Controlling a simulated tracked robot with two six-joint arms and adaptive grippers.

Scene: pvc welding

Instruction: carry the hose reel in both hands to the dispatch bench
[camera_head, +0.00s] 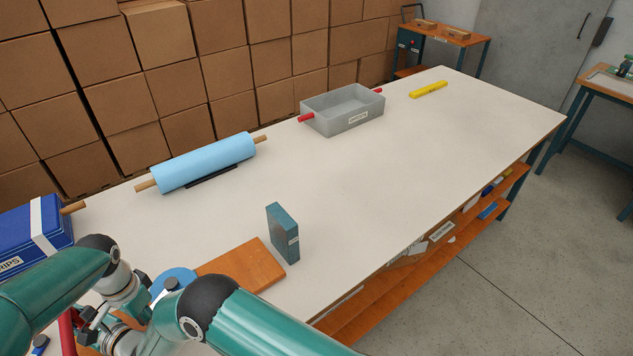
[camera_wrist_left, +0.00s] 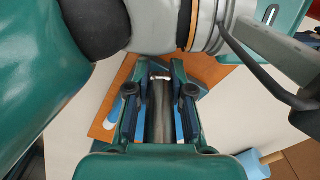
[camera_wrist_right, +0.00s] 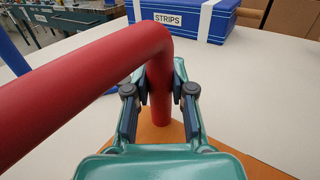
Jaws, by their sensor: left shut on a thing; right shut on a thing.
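The hose reel shows only in parts. A blue round piece (camera_head: 175,278) appears behind my arms in the head view, and a thick bent red tube (camera_wrist_right: 95,80) crosses the right wrist view. My right gripper (camera_wrist_right: 160,98) is shut around the red tube's downward leg; in the head view, the tube is at the lower left. My left gripper (camera_wrist_left: 160,85) is shut on a dark rod-like piece (camera_wrist_left: 159,122), with blue parts beside its fingers. My arms hide most of the reel. Which bench is the dispatch bench cannot be told.
An orange-brown board (camera_head: 245,270) lies on the long white table (camera_head: 420,155). A teal block (camera_head: 283,232), light-blue roll (camera_head: 205,162), blue STRIPS box (camera_head: 35,232), grey bin (camera_head: 343,108) and yellow bar (camera_head: 428,89) stand or lie there. Another bench (camera_head: 608,82) is at far right.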

